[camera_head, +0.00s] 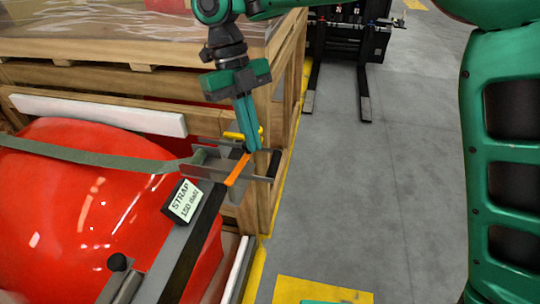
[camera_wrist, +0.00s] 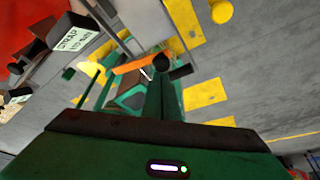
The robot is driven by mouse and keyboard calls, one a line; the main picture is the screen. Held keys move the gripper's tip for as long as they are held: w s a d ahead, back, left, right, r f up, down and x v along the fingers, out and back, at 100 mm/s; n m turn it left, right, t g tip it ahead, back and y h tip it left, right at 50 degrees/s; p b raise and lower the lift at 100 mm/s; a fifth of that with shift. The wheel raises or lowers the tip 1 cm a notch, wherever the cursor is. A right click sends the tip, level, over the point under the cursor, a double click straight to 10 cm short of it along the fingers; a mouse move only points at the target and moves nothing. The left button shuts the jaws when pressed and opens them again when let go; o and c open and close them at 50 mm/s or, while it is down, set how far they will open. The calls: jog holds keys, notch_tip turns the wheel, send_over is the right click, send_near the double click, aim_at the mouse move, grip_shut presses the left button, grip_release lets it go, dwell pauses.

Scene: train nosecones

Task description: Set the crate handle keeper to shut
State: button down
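My gripper (camera_head: 251,149) points down at the front corner of the wooden crate. Its two green fingers look close together, with nothing clearly visible between them; they also show in the wrist view (camera_wrist: 161,80). An orange bar (camera_head: 238,169) lies right at the fingertips, over a grey metal bracket (camera_head: 213,160). The orange bar also shows in the wrist view (camera_wrist: 138,64), reaching to a black round end (camera_wrist: 162,63). Contact between fingers and bar cannot be told. A yellow bar (camera_head: 240,135) sits behind the fingers. Which part is the handle keeper is not clear.
A red nosecone (camera_head: 85,205) lies under a grey-green strap (camera_head: 90,153) at the left. A black block with a "STRAP 150 daN" label (camera_head: 185,201) stands beside the bracket. The wooden crate (camera_head: 110,80) is behind.

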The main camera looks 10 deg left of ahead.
jog(key=shift+w+a, duration=0.2)
jog(key=shift+a, duration=0.5)
dwell(0.4)
